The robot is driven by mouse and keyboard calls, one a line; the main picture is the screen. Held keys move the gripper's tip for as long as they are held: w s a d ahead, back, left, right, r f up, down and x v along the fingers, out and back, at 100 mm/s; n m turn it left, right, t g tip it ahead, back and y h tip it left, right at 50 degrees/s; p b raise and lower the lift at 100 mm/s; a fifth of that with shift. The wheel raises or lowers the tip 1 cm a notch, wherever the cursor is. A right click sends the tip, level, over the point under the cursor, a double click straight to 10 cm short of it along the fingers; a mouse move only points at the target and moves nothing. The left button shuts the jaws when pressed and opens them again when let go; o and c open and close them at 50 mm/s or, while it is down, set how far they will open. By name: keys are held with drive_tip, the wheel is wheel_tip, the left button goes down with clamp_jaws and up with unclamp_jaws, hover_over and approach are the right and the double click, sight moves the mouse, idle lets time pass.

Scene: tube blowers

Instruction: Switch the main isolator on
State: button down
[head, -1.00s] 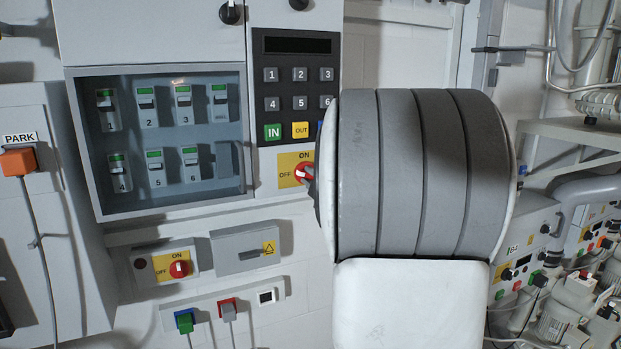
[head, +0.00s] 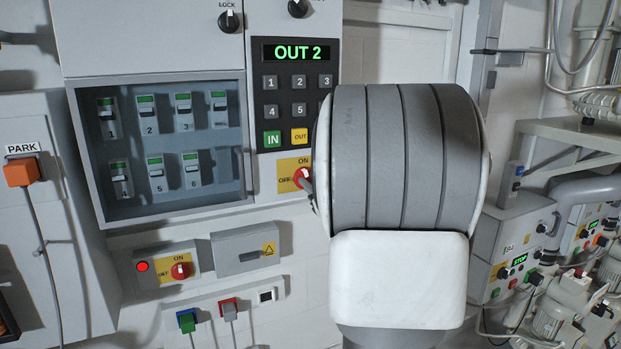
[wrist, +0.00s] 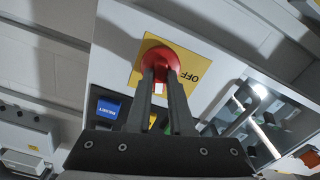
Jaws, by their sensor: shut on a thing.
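The main isolator is a red rotary knob (head: 301,178) on a yellow ON/OFF plate (head: 287,169), below the keypad in the head view. Its right part is hidden behind my arm. In the wrist view the red knob (wrist: 160,54) sits on the yellow plate (wrist: 190,70), with OFF readable to its right. My gripper (wrist: 160,78) is shut on the knob's handle, with one dark finger on each side. A white mark shows between the fingers. The display (head: 297,53) above the keypad is lit and reads OUT 2.
A second red ON/OFF knob (head: 181,271) sits lower left, beside a lit red lamp (head: 142,267). A breaker box (head: 160,207) is left of the keypad (head: 299,110). A blue button (wrist: 108,110) is close to my fingers in the wrist view.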

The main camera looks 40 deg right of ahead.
drive_tip(key=shift+d+r+m+p, duration=0.1)
drive_tip(key=shift+m+p, duration=0.5)
drive_tip(key=shift+m, duration=1)
drive_tip(key=c, duration=0.8)
unclamp_jaws()
drive_tip(key=p+v, duration=0.1)
drive_tip(key=v, duration=1.6)
drive_tip(key=shift+s, duration=0.2)
